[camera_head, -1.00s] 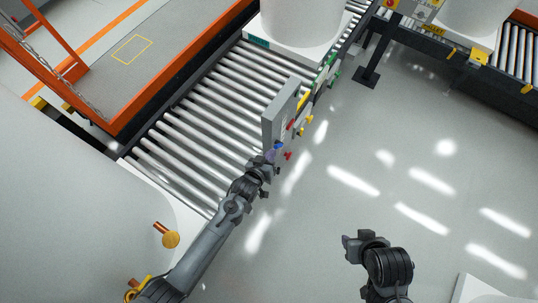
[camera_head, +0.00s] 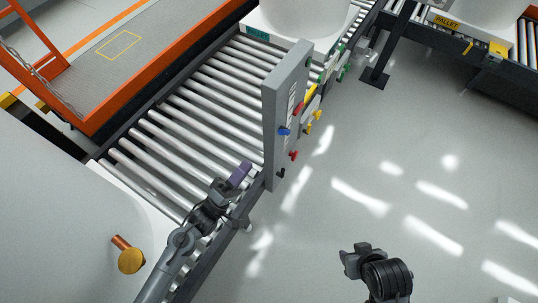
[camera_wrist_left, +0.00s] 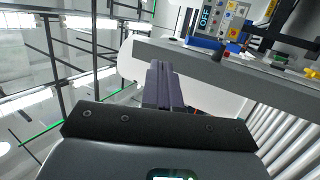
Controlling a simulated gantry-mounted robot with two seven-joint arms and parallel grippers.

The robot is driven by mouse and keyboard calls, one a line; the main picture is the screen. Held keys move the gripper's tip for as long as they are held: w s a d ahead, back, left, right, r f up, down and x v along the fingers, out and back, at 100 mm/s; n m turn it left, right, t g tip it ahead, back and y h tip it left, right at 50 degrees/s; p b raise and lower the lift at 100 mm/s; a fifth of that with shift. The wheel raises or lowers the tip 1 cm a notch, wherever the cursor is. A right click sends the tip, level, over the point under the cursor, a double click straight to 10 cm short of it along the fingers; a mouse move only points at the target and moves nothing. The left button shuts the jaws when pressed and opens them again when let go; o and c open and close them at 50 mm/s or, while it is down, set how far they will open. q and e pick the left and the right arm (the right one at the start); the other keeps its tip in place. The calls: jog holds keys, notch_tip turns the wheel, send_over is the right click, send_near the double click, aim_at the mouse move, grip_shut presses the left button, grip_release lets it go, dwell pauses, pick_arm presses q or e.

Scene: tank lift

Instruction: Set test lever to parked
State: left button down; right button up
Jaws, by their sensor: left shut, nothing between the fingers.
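A grey control panel (camera_head: 272,120) stands upright beside the roller conveyor. Its right-hand face carries a blue knob (camera_head: 284,131), a red knob (camera_head: 293,155), a black lever-like part (camera_head: 281,173) and yellow knobs (camera_head: 308,129). I cannot tell which one is the test lever. My left gripper (camera_head: 240,174), with purple fingers, is shut and empty, low and left of the panel, apart from the knobs. In the left wrist view its fingers (camera_wrist_left: 163,85) are together below the panel's grey edge (camera_wrist_left: 235,70); a blue part (camera_wrist_left: 204,43) shows beyond. My right gripper (camera_head: 346,256) hangs over bare floor.
The conveyor rollers (camera_head: 185,120) run behind the panel toward a large white tank (camera_head: 308,15) at the top. An orange-edged platform (camera_head: 150,65) lies left. The floor right of the panel is open. A second conveyor (camera_head: 525,45) is at upper right.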

pick_arm(q)
notch_tip(320, 180, down, 5)
jog(key=b, duration=0.4)
send_near(281, 130)
jog(key=x, duration=0.5)
jog(key=shift+w+d+f, duration=0.2)
jog(key=shift+w+d, duration=0.05)
pick_arm(e)
notch_tip(281, 130, down, 5)
jog(key=shift+f, duration=0.1)
